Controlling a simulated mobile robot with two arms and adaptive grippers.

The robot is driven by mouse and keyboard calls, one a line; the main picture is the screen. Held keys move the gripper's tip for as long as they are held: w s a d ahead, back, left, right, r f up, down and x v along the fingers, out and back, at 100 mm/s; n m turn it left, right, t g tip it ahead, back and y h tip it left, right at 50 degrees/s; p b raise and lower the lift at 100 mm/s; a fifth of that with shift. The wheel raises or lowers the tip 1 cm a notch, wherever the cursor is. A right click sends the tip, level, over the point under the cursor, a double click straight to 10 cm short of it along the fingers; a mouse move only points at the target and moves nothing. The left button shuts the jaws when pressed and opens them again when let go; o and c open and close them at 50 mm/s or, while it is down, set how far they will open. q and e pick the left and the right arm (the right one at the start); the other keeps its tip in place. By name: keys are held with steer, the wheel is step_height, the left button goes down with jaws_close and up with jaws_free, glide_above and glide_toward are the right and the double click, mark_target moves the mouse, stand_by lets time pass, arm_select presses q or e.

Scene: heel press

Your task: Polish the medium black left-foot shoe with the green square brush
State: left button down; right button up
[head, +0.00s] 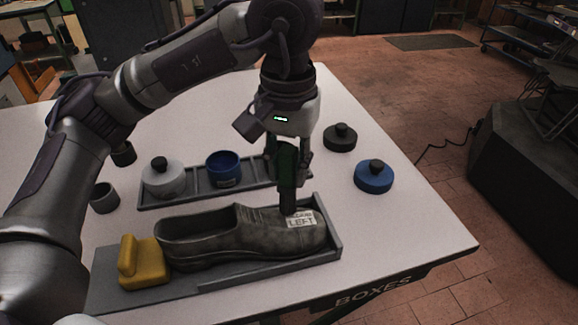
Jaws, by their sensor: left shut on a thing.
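The dark grey-black shoe (215,236) lies in a grey tray (240,270) at the table's front, toe to the right. A white label (301,219) reading "LEFT" is on its toe end. My left gripper (287,172) points down above the toe end and is shut on the green brush (287,158). The brush's dark lower end is at the shoe's upper by the label; whether it touches or hovers is hard to tell. The brush's square shape is partly hidden by the fingers. My right gripper is out of view.
A yellow block (143,262) stands at the shoe's heel. Behind is a rack (196,193) with a grey knobbed pot (163,177) and an open blue pot (223,169). A blue lid (374,178) and black lid (340,139) lie right. A small grey cup (104,198) stands left.

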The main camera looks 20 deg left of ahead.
arm_select(q)
steer(key=shift+w+b, duration=0.1)
steer(key=shift+b, duration=0.25)
steer(key=shift+s+d+f+b, duration=0.1)
steer(key=shift+s+d+b, duration=0.1)
steer(key=shift+s+d, duration=0.4)
steer(key=shift+s+d+f+b, duration=0.15)
steer(key=shift+s+d, duration=0.15)
steer(key=shift+s, duration=0.45)
stand_by(0.4)
steer(key=shift+w+r, duration=0.1)
steer(key=shift+w+a+r, duration=0.1)
steer(key=shift+w+a, duration=0.85)
steer(key=shift+w, duration=0.3)
steer(key=shift+r, duration=0.1)
steer(key=shift+r+p, duration=3.05)
steer(key=shift+r, duration=0.45)
steer(key=shift+f, duration=0.25)
